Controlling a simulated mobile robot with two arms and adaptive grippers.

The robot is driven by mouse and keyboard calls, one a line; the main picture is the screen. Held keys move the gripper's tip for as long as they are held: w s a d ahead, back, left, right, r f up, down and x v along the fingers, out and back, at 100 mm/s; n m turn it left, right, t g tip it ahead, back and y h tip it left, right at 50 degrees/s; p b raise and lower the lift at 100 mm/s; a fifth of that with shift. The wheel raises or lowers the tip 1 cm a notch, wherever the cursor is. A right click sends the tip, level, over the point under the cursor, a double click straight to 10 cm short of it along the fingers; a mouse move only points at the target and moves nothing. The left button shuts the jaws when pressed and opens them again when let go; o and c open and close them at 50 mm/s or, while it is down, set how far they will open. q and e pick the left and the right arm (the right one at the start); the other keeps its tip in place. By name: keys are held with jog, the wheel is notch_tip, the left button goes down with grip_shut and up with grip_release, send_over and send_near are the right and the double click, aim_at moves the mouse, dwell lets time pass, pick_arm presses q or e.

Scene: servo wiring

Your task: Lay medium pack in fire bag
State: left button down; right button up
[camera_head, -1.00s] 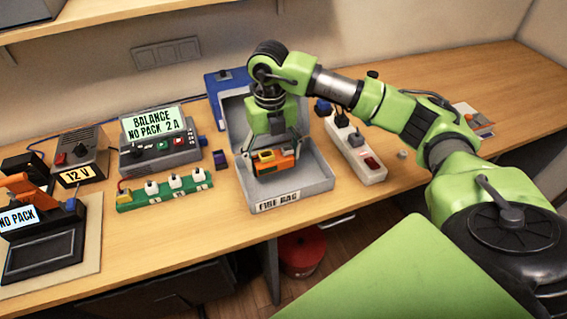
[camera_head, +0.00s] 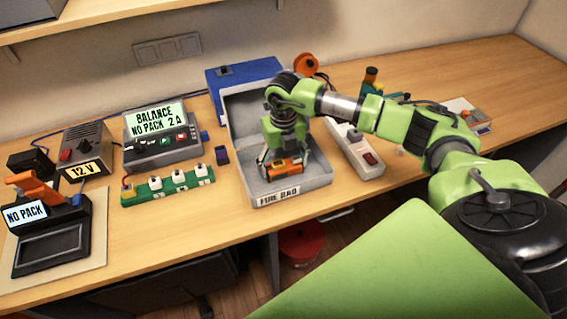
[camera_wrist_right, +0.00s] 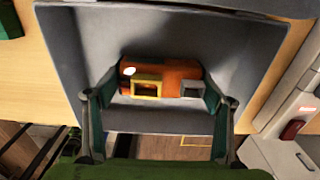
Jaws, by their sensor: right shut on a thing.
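The orange pack (camera_head: 286,168) has a yellow connector and a dark end; it also shows in the right wrist view (camera_wrist_right: 175,72). My right gripper (camera_head: 284,165) points down and is shut on the pack, one finger at each end, as the right wrist view (camera_wrist_right: 158,105) shows. The pack is inside the open grey fire bag (camera_head: 319,181), low over its floor; I cannot tell whether it touches the floor. The bag's front carries a "FIRE BAG" label, and its raised lid stands at the back. My left gripper is not in view.
Left of the bag are a green balance board (camera_head: 168,185), a charger (camera_head: 160,150) reading "BALANCE NO PACK 2 A" and a 12 V supply (camera_head: 86,152). A white power strip (camera_head: 357,150) lies close right. A blue case (camera_head: 243,75) stands behind.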

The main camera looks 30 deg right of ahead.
aim_at(283, 161)
jog(key=shift+f, duration=0.15)
jog(key=o, duration=1.5)
jog(key=shift+c, duration=0.2)
jog(key=shift+r, duration=0.7)
notch_tip(283, 161, up, 11)
jog(key=b, duration=0.2)
jog(key=shift+b, duration=0.35)
